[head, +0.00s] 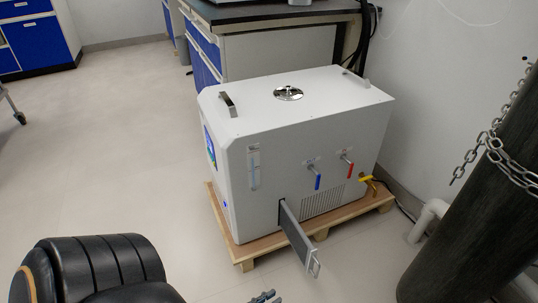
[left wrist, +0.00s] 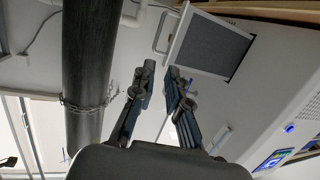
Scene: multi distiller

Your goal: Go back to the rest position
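My left gripper (head: 265,297) shows only as small fingertips at the bottom edge of the head view, with my black left arm at the lower left. In the left wrist view the two fingers of the left gripper (left wrist: 158,75) stand apart, with nothing between them. A thin grey framed panel (head: 296,238) sticks out of a slot in the front of the white machine (head: 290,115), and the gripper is in front of it and apart from it. The panel's dark mesh face (left wrist: 210,45) shows beyond the fingers in the left wrist view. My right gripper is not in view.
The machine stands on a wooden pallet (head: 243,256) and has blue (head: 317,182), red (head: 350,170) and yellow (head: 366,178) valve handles. A dark cylinder (head: 470,190) with a chain (head: 512,175) stands at the right. A dark-topped bench is behind.

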